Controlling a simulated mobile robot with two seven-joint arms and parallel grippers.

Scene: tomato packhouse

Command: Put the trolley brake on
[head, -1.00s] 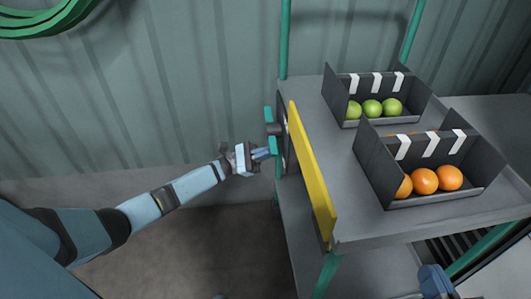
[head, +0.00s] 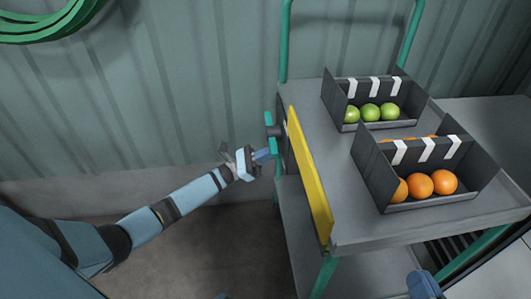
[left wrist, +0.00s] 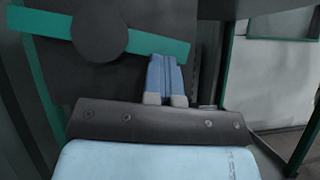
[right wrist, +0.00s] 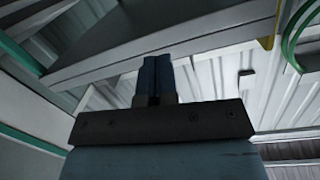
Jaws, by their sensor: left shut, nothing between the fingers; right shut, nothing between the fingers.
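The trolley (head: 345,235) is grey with green posts and a yellow panel (head: 310,175) on its left end. The brake appears to be the green bar with a dark round hub (head: 274,130) beside that panel. In the left wrist view the bar (left wrist: 160,45) slants slightly down to the right across its hub (left wrist: 100,30). My left gripper (head: 268,154) is shut and empty, its tips (left wrist: 165,62) at the bar's right end in that view; I cannot tell whether they touch. My right gripper (head: 425,280) is shut and empty by the trolley's near side, also showing in its wrist view (right wrist: 155,65).
On the trolley's top stand a dark box (head: 413,122) of green fruit and a nearer dark box (head: 478,183) of oranges. A corrugated wall (head: 190,90) stands behind. A green hose coil (head: 50,25) hangs top left. Floor left of the trolley is clear.

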